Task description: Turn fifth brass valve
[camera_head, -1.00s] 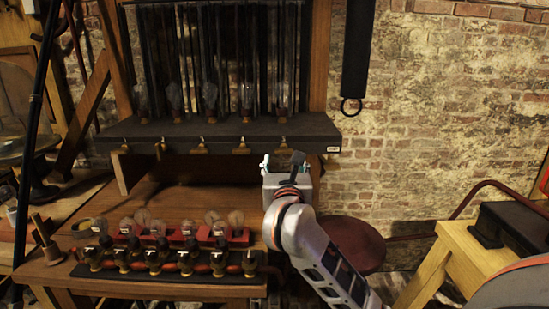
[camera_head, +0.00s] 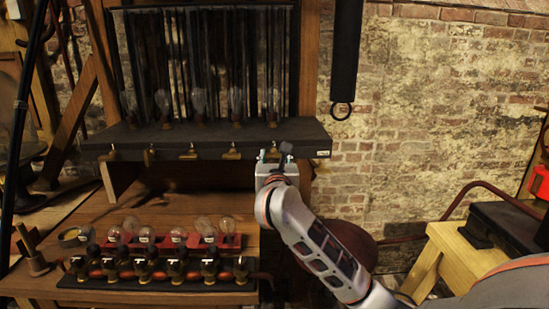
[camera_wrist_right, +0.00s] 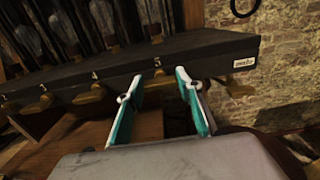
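A row of brass valves hangs along the front edge of a dark shelf (camera_head: 215,143). In the right wrist view the numbers 3, 4 and 5 mark the shelf edge, and the fifth valve (camera_wrist_right: 160,76) shows between and beyond the fingers. My right gripper (camera_head: 274,158) is at the shelf's front edge, just below that valve. In the right wrist view the gripper (camera_wrist_right: 158,97) is open, its two teal-sided fingers apart with nothing clamped. Contact with the valve cannot be told. My left gripper is not in view.
Glass bulbs (camera_head: 198,103) stand on the shelf above the valves. The fourth valve (camera_wrist_right: 90,93) is left of the fingers. Below, a wooden bench (camera_head: 150,205) carries several bulbs and a row of brass fittings (camera_head: 175,272). A brick wall (camera_head: 430,110) is behind at right.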

